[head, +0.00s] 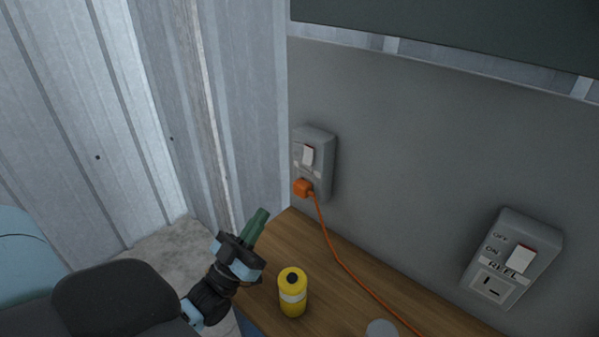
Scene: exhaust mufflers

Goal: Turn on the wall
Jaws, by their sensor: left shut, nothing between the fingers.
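Two grey wall boxes with white rocker switches are on the grey wall. The left box (323,172) has its switch (308,155) above an orange plug (303,187). The right box (540,240) has a switch (521,259) beside OFF and ON marks, a REEL label and an empty socket below. My left gripper (262,214) has dark green fingers, shut and empty. It is over the left end of the wooden top, below and left of the left box, apart from both switches. My right gripper does not show.
A yellow can (293,297) stands on the wooden top (345,306), close to the right of my left gripper. An orange cord (345,266) runs from the plug down across the top. A pale round thing (382,328) is cut off at the bottom edge. Corrugated metal wall (90,120) is at left.

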